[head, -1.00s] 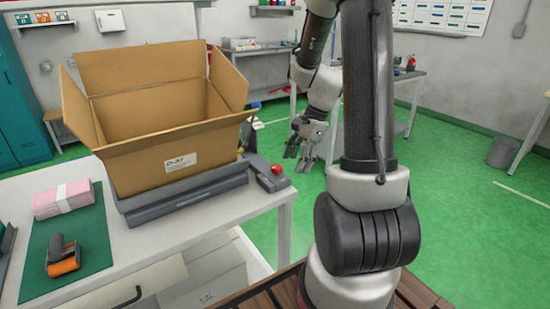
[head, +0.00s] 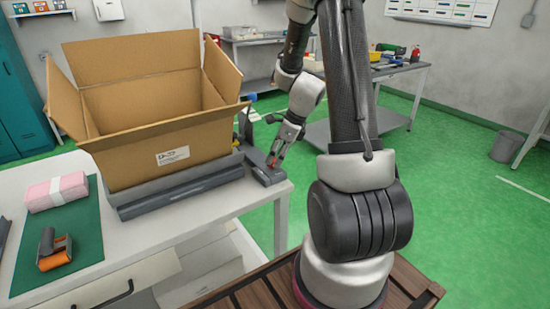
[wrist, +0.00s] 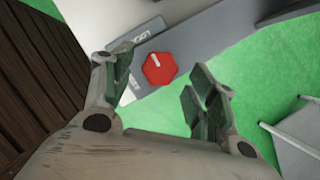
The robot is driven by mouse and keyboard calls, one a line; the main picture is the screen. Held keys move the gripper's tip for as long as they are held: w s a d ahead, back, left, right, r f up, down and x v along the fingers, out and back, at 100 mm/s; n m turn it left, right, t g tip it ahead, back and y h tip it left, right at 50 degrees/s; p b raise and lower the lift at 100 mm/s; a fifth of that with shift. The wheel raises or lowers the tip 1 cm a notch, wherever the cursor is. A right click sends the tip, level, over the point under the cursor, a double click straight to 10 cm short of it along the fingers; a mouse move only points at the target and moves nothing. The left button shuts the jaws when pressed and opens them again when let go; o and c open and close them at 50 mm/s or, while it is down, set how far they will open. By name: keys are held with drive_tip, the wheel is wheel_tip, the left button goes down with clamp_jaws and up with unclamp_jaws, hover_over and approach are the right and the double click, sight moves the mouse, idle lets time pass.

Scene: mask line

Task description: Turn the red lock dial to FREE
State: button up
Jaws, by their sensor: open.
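The red lock dial (wrist: 161,72) is a faceted red knob with a white pointer mark. It sits on a grey housing (head: 265,177) at the right end of the scale-like base, near the table's right corner. In the wrist view the mark points up and slightly left, toward a label that seems to read LOCK (wrist: 141,38). Another label (wrist: 133,88) at the left is partly hidden by a finger and unreadable. My gripper (wrist: 163,82) is open, with the dial between its fingers in that view. In the head view my gripper (head: 280,151) is pointing down over the dial.
An open cardboard box (head: 150,150) stands on the grey base (head: 180,188) left of the dial. A pink bundle (head: 57,192) and an orange-and-black tape dispenser (head: 55,252) lie on a green mat. Green floor lies open beyond the table's right edge.

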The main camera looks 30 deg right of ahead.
drive_tip(key=shift+x, duration=0.8)
drive_tip(key=c, duration=1)
drive_tip(key=shift+c, duration=0.2)
